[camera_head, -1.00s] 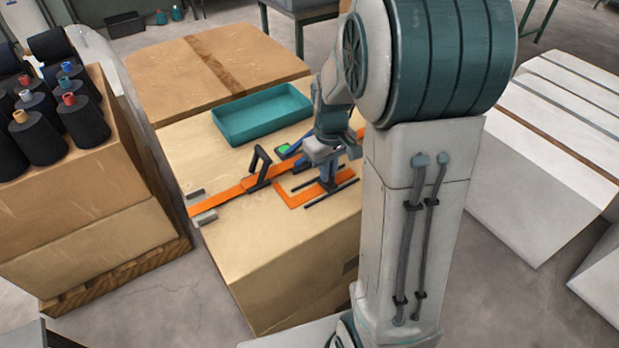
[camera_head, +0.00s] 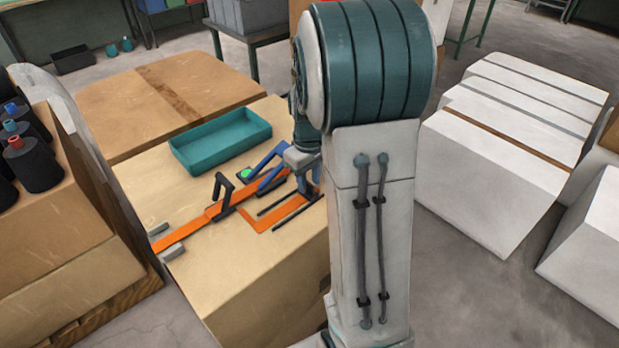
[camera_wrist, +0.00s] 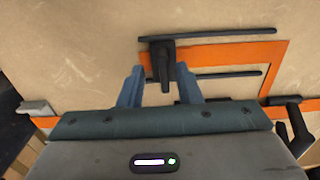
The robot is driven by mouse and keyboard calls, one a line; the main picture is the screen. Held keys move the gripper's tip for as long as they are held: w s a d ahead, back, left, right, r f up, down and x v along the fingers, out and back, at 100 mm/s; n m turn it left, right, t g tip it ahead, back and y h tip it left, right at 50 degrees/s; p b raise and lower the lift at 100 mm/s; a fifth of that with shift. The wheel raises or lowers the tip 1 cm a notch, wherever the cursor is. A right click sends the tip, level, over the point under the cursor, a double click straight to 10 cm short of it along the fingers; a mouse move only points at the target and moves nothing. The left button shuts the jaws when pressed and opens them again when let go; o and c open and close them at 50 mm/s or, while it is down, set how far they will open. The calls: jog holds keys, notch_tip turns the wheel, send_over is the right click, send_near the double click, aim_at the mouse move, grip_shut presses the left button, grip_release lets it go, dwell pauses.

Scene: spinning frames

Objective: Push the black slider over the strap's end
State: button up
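The black slider (camera_wrist: 161,50) sits across the end of the orange strap (camera_wrist: 225,52) in the wrist view, between two thin black rails. Its dark knob stands up toward the camera. My gripper (camera_wrist: 160,71) is open, with one blue finger on each side of the knob and small gaps visible. In the head view my gripper (camera_head: 308,182) is at the right end of the rails, partly hidden by my arm, and the slider cannot be made out there. The orange strap (camera_head: 262,224) bends in an angular shape on the tan table.
A black lever clamp (camera_head: 223,192) stands over the long orange strip. A blue lever (camera_head: 268,160) with a green button is beside it. Grey blocks (camera_head: 172,252) flank the strip's left end. A teal tray (camera_head: 210,160) lies behind. The table's front is clear.

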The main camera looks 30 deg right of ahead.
notch_tip(320, 180, up, 14)
jog(key=p, duration=0.1)
dwell(0.7)
jog(key=s+a+r+m+t+p, duration=0.1)
jog(key=s+a+p, duration=0.2)
jog(key=s+a, duration=0.2)
jog(key=s+a+r+m+t+p, duration=0.1)
jog(key=s+a+m+p, duration=0.1)
jog(key=s+a, duration=0.4)
jog(key=s+p, duration=0.1)
jog(key=s, duration=0.4)
jog(key=shift+s+r+t, duration=0.2)
jog(key=shift+r+t, duration=0.05)
jog(key=shift+t, duration=0.15)
